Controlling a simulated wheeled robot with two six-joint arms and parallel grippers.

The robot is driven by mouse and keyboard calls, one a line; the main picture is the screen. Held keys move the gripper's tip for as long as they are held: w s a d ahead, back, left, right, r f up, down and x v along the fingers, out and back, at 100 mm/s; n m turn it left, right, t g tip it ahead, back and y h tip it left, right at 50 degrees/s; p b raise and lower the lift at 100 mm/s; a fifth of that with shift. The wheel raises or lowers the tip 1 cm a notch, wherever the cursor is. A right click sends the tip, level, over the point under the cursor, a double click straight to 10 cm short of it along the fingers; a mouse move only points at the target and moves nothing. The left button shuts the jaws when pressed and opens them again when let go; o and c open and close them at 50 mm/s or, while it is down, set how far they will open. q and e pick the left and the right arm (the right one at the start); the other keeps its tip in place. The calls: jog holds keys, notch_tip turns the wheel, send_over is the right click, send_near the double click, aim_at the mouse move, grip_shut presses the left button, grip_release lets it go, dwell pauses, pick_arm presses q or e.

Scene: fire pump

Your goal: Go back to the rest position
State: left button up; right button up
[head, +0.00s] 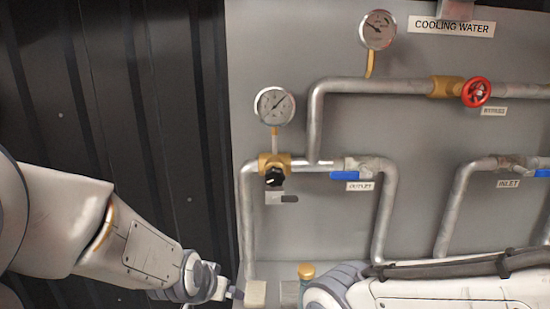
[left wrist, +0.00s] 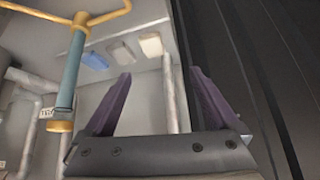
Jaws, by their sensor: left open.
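My left arm comes in from the left in the head view, with my left gripper (head: 232,293) low in front of the panel, beside the bottom of the left pipe. In the left wrist view the two purple fingers of this gripper (left wrist: 160,85) are apart, with nothing between them. My right arm lies across the lower right of the head view; its gripper is out of view.
The grey panel (head: 420,135) carries pipes, an upper gauge (head: 378,29), a lower gauge (head: 274,106), a red valve wheel (head: 476,92), a black knob (head: 274,177) and a blue outlet handle (head: 345,174). A dark ribbed wall (head: 150,110) stands left.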

pick_arm(q)
jog(key=s+a+f+n+g+y, duration=0.1)
jog(key=s+a+f+g, duration=0.1)
jog(key=s+a, duration=0.15)
jog(key=s+a+f+n+g, duration=0.1)
jog(key=s+a+f+g, duration=0.15)
jog(key=s, duration=0.25)
jog(key=s+d+r+m+g, duration=0.1)
jog(key=s+d+r+m, duration=0.2)
jog(key=s+d, duration=0.3)
jog(key=s+d+r+m+g, duration=0.1)
jog(key=s+d+r+m, duration=0.2)
jog(key=s+d, duration=0.4)
jog(key=shift+s+r+m+h, duration=0.3)
jog(key=shift+s+m+h, duration=0.1)
jog(key=shift+s+m, duration=0.1)
jog(key=shift+g, duration=0.25)
dwell(1.7)
